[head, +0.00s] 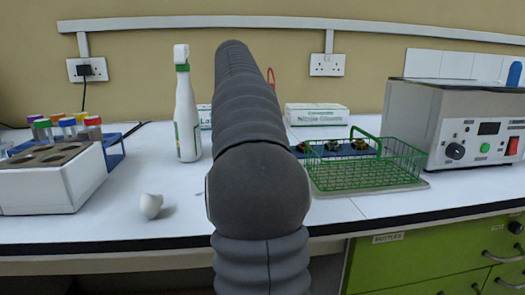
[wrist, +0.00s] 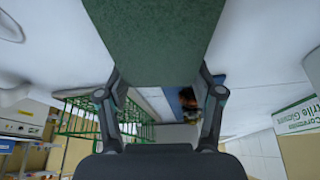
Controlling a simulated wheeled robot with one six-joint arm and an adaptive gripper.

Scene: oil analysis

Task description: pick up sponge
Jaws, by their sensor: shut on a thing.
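The sponge shows in the wrist view as a dark green, rough-faced slab (wrist: 155,35) reaching from the top edge down between the fingers. My gripper (wrist: 160,78) is shut on it, with one finger against each side. The sponge's far side and its full outline are hidden. In the head view my own arm covers the middle of the picture and hides both the gripper and the sponge.
A green wire basket (head: 365,176) stands right of my arm, beside a grey instrument (head: 455,118). Glove boxes (head: 317,114) stand behind.

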